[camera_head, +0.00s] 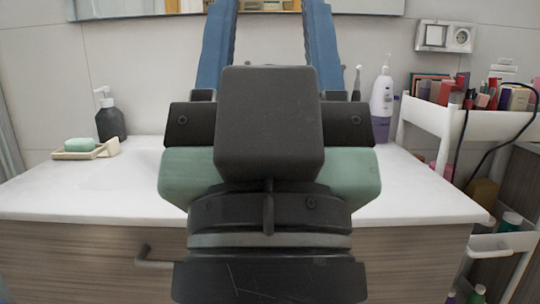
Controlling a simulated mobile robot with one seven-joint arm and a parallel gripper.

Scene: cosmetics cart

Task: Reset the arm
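My gripper (268,8) is in the middle of the head view, seen from behind and pointing away over the counter. Its two blue fingers stand wide apart, and I see nothing held between them. The dark wrist housing hides the lower part of the gap and the middle of the counter.
A soap dish (101,151) with green soap and a dark pump bottle (110,118) stand left. A white-purple device (382,95) stands right, near a white cart (450,122) of cosmetics and a dark cable.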

